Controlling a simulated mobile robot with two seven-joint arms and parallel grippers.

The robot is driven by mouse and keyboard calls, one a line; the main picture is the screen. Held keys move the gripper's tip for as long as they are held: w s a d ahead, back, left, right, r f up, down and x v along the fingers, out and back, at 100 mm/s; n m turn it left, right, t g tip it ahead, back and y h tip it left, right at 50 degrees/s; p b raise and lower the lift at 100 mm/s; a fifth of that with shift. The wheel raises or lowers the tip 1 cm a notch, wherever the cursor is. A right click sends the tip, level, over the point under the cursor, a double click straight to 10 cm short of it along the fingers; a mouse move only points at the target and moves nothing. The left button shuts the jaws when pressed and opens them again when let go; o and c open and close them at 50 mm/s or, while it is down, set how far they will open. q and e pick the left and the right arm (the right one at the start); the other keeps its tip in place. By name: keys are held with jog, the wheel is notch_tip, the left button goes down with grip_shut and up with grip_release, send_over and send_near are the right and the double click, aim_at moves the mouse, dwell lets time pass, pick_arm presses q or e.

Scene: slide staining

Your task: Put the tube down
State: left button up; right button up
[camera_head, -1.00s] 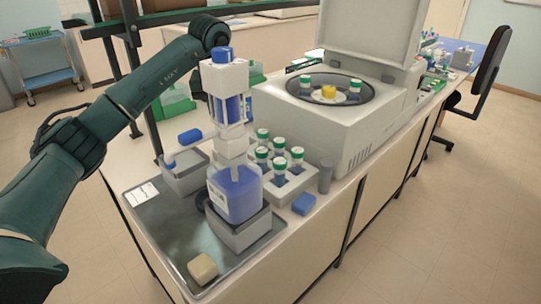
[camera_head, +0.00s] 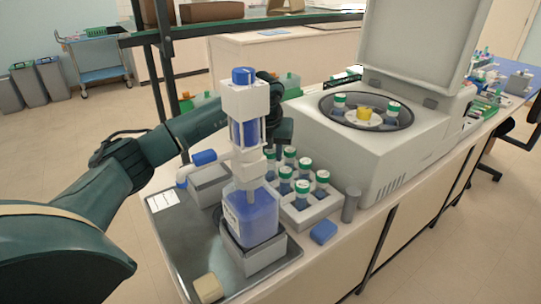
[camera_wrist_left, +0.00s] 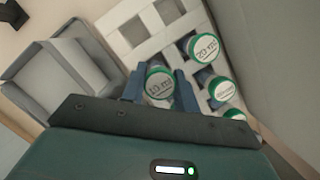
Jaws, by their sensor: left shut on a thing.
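My left gripper (camera_wrist_left: 160,88) is shut on a green-capped tube (camera_wrist_left: 160,82) marked 10 ml, with one blue finger on each side of it. The tube is over or in the white rack (camera_wrist_left: 130,30); I cannot tell how deep it sits. In the head view the rack (camera_head: 318,213) holds several green-capped tubes. The gripper is at the rack's far side there, and its fingers are largely hidden behind the dispenser bottle. Two more tubes, marked 20 ml (camera_wrist_left: 205,48) and with a label too small to read (camera_wrist_left: 222,90), stand beside the held one. The right gripper is out of view.
A blue dispenser bottle (camera_head: 252,215) stands on a grey block in the metal tray (camera_head: 180,235), close to the rack. An open centrifuge (camera_head: 340,150) with capped tubes stands right of the rack. A blue block (camera_head: 323,232) and grey cylinder (camera_head: 350,205) are in front.

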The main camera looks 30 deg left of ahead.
pick_arm(q)
jog(key=shift+f, duration=0.7)
jog(key=shift+f, duration=0.45)
jog(key=o, duration=0.9)
jog(key=shift+o, duration=0.2)
jog(key=b+v, duration=0.1)
jog(key=v, duration=1.2)
jog(key=shift+w, duration=0.2)
